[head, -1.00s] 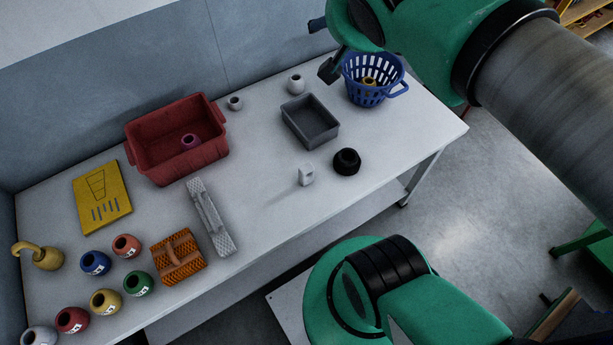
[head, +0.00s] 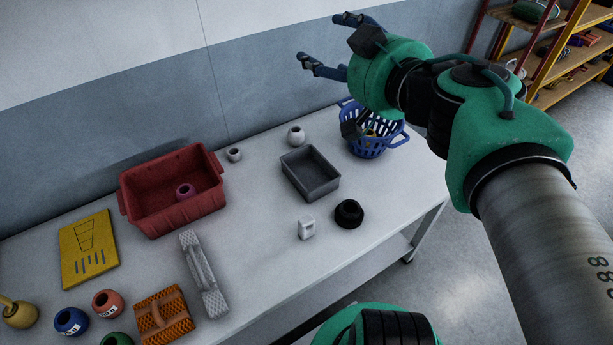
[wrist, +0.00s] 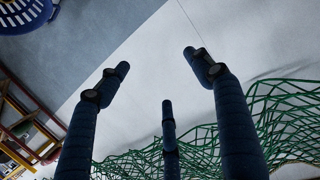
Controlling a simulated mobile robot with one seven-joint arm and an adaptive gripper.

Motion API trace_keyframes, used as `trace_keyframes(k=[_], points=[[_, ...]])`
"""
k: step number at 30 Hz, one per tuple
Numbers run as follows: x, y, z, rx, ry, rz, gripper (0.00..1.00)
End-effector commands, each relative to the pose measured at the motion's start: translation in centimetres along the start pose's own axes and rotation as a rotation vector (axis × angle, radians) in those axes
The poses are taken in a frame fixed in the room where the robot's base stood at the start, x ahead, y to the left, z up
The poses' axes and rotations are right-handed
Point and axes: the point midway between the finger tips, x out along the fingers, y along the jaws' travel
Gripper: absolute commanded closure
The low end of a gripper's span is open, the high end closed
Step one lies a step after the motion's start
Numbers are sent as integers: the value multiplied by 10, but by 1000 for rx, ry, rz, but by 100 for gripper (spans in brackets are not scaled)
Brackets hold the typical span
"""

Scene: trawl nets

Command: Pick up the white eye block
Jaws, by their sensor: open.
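The white eye block (head: 306,228) is a small pale block standing on the white table, just left of a black ring-shaped piece, in the head view. Nothing touches it. My gripper (head: 322,40) is open and empty, high above the back of the table near the wall, far from the block. In the wrist view my gripper's dark blue fingers (wrist: 158,72) are spread with nothing between them. The block does not show in the wrist view.
The black piece (head: 349,213) stands close right of the block. A grey tray (head: 324,188) lies behind it, with a blue basket (head: 371,148) beyond. A red bin (head: 130,205) stands left. Green netting (wrist: 285,105) shows in the wrist view. Table space left of the block is clear.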

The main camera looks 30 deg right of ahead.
Motion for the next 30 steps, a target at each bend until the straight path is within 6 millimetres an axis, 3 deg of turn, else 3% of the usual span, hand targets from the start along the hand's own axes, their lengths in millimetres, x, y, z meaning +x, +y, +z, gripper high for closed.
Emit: trace_keyframes(k=[6,17,30], points=[[-5,-12,34,22,-85,-56,34],[-13,-24,73,58,-192,-106,34],[3,-31,147,60,-188,-106,34]])
